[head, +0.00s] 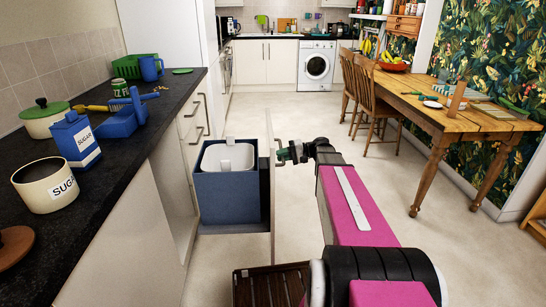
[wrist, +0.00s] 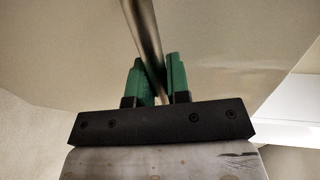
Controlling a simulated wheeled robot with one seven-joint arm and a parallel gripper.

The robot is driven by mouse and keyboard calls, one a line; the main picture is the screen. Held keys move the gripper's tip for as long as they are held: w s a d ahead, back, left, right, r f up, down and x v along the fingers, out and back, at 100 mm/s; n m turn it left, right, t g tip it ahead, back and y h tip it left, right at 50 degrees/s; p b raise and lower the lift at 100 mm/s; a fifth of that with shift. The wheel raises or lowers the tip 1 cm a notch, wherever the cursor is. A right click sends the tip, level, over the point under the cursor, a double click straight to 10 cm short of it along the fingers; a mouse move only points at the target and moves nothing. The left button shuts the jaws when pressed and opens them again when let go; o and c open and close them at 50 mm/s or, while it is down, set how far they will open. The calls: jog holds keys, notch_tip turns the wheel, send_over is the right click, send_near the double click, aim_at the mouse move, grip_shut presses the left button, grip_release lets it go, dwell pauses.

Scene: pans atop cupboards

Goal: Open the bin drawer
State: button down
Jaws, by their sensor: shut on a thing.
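The bin drawer (head: 271,190) stands pulled out from the cupboards on the left, its front panel seen nearly edge-on in the head view. Behind the panel a blue box holds a white bin (head: 228,157). My gripper (head: 283,154) is at the outer side of the panel, near its top. In the wrist view, my gripper (wrist: 156,84) has its green fingers on both sides of a metal bar handle (wrist: 147,35), shut on it. The pale panel (wrist: 75,50) fills much of that view. The handle is mostly hidden in the head view.
The dark countertop (head: 98,190) on the left carries a sugar box, pots and blue items. A wooden table (head: 445,117) with chairs (head: 375,105) stands at the right. A dark slatted thing (head: 270,287) lies low in front. The floor between is clear.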

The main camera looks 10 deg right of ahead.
jog(key=shift+d, duration=0.3)
jog(key=c, duration=1.1)
grip_release()
jog(key=v, duration=1)
jog(key=shift+d, duration=0.35)
jog(key=shift+s, duration=0.1)
